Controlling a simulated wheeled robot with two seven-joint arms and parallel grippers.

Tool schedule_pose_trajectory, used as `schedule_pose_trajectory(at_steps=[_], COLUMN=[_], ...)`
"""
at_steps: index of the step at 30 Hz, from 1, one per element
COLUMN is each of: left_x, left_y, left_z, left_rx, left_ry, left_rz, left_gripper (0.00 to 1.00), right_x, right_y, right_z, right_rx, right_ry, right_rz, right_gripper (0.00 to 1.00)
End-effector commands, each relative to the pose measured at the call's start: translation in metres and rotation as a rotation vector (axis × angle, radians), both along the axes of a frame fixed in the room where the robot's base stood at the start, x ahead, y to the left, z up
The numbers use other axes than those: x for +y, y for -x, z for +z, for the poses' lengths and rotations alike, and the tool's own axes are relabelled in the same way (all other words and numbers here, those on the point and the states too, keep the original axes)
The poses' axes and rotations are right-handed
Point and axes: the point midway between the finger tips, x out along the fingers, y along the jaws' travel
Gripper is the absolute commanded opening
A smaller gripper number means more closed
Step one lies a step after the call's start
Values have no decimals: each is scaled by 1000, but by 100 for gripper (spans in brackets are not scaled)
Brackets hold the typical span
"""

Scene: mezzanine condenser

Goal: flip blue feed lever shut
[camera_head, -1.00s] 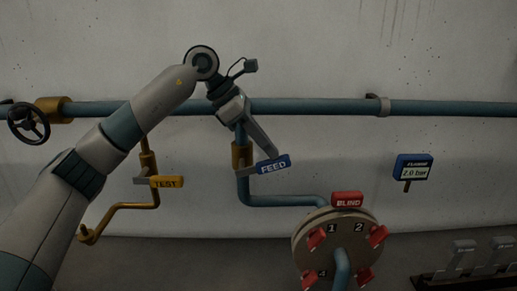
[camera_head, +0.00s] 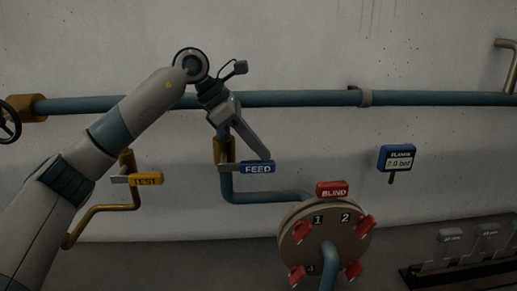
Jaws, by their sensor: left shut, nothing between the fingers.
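The blue feed lever (camera_head: 258,168) carries the word FEED and sits on a brass valve (camera_head: 223,151) in a blue pipe that drops from the long horizontal pipe. The lever now lies level, pointing right, across the downward pipe. My left gripper (camera_head: 265,157) is shut and empty, with its fingertips at the lever's upper edge. Whether they touch the lever I cannot tell. My right gripper is not in view.
A yellow TEST lever (camera_head: 146,179) is on the brass pipe to the left. Below right is a round flange (camera_head: 325,235) with red clamps and a red BLIND tag (camera_head: 331,188).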

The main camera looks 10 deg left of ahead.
Motion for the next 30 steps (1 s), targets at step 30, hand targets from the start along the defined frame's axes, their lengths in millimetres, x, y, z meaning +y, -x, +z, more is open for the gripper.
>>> schedule_pose_trajectory(at_steps=[30], left_x=[4], left_y=[8], left_z=[102], left_rx=[-4], left_ry=[1], left_rz=[0], left_gripper=[0], right_x=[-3], right_y=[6], right_z=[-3], right_rx=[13], right_ry=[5], right_rz=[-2], right_gripper=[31])
